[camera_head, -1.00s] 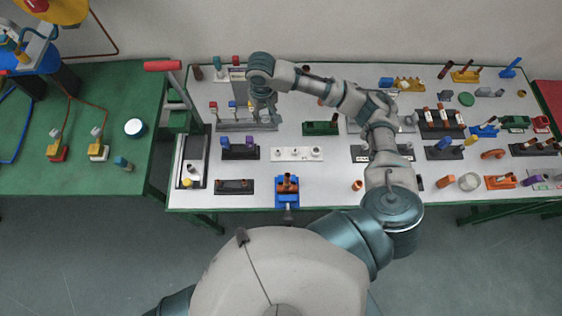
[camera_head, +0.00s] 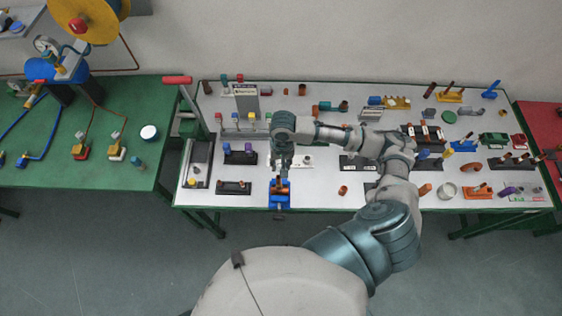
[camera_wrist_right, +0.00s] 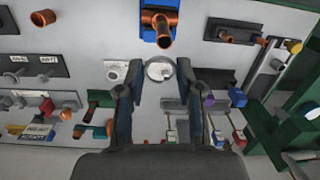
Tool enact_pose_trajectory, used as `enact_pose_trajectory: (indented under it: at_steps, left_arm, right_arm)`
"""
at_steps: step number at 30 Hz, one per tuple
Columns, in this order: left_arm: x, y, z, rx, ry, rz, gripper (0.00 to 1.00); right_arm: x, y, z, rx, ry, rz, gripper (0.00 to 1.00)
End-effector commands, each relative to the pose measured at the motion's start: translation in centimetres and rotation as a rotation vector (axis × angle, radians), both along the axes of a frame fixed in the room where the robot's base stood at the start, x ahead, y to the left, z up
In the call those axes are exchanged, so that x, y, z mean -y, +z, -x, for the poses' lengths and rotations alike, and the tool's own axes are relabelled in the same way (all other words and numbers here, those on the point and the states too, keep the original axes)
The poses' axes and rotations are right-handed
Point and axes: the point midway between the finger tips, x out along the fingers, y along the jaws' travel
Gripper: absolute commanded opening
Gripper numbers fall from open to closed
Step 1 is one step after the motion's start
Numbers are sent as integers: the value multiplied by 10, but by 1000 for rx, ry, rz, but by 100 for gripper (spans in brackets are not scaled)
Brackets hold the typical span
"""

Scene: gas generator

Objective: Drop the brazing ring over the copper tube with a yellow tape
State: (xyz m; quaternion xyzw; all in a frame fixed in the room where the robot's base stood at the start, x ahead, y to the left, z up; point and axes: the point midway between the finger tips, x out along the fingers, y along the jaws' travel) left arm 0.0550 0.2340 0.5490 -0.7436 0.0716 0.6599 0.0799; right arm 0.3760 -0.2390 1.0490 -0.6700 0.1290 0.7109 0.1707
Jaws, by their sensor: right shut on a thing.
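My right gripper (camera_head: 281,168) hangs just behind the blue vise (camera_head: 280,203) at the table's front edge. In the right wrist view the gripper (camera_wrist_right: 158,74) is shut on a thin silvery ring (camera_wrist_right: 148,71), held between its fingertips. A copper tube piece (camera_wrist_right: 164,32) stands in the blue vise, beyond the ring in that view and apart from it. It also shows in the head view (camera_head: 281,186). I cannot make out yellow tape on this tube. The ring is too small to tell in the head view. My left gripper is out of view.
A dark block with copper parts (camera_head: 234,187) lies left of the vise. A grey tray (camera_head: 199,163) stands at the table's left end. The table right of the vise has free room.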

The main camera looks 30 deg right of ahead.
Motion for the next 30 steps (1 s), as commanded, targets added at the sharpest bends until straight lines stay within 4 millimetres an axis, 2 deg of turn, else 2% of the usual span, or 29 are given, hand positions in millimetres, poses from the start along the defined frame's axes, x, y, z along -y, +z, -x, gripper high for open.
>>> enact_pose_trajectory:
  at_steps: [6, 9, 21, 30]
  left_arm:
    - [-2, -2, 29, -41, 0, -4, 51]
    - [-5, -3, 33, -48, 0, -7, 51]
    - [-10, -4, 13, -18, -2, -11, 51]
    - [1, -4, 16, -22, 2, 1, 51]
  right_arm:
    - [-4, -1, -1, 0, 5, 0, 24]
    - [-2, -7, -1, 0, 6, -1, 24]
    - [0, -44, 2, -1, 5, -4, 24]
    - [-3, -47, 2, 0, 6, 0, 24]
